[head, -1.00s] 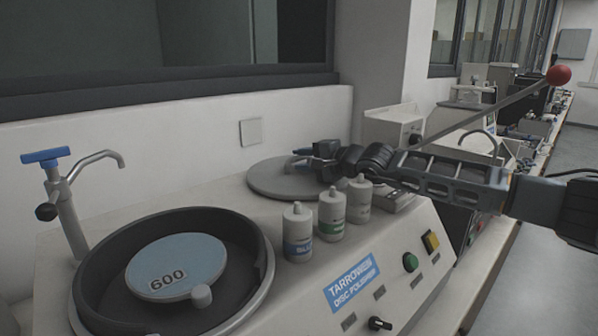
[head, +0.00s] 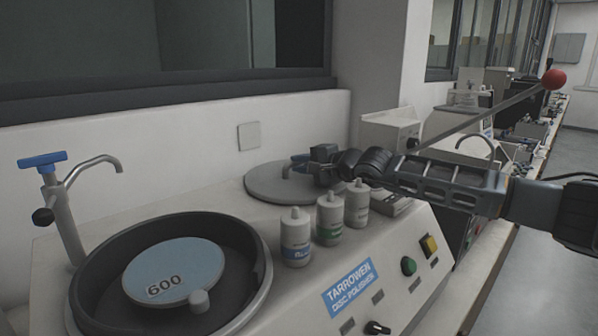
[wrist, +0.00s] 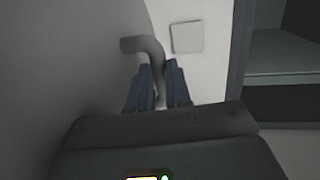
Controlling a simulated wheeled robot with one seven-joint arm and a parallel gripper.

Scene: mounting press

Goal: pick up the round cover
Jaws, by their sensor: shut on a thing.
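The round cover (head: 268,186) is a flat grey disc at the back of the disc polisher, behind the small bottles. Its bent grey handle stands up near its middle. My gripper (head: 298,162) comes in from the right, low over the cover, and is shut on the handle. In the wrist view the two blue-grey fingers (wrist: 156,88) sit on either side of the curved handle (wrist: 145,45), and the cover's grey surface (wrist: 70,75) fills the left. I cannot tell whether the cover is lifted at all. My wrist hides its right part.
Several white bottles (head: 330,220) stand just in front of the cover. An open bowl (head: 85,290) with a blue 600 disc and a tap (head: 65,215) are at the left. The wall with a switch plate (head: 249,136) is close behind. More bench equipment stands at the right.

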